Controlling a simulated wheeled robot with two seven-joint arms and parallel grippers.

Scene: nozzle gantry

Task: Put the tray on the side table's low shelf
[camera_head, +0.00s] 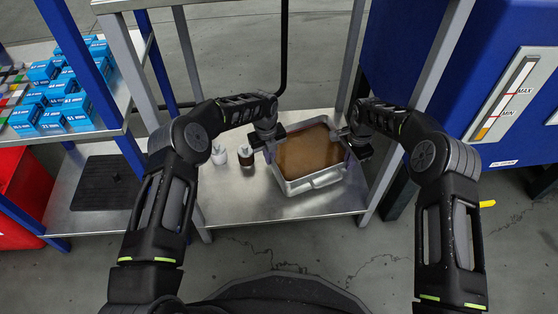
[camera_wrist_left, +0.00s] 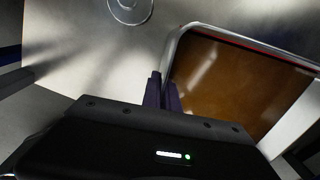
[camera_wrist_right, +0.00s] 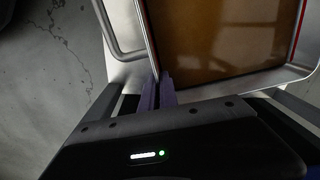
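The tray (camera_head: 311,183), a silver metal pan with brown contents, is over the right part of the side table's low shelf (camera_head: 235,207), turned slightly. I cannot tell whether its base touches the shelf. My left gripper (camera_head: 275,142) is at its left rim; in the left wrist view the fingers (camera_wrist_left: 163,90) are closed together on the tray wall (camera_wrist_left: 177,50). My right gripper (camera_head: 345,139) is at the right rim; in the right wrist view its fingers (camera_wrist_right: 158,90) are closed on the wall (camera_wrist_right: 148,40). The contents look level.
Metal posts (camera_head: 386,172) frame the shelf. A blue rack with blue boxes (camera_head: 61,103) stands left, a blue machine (camera_head: 400,40) right.

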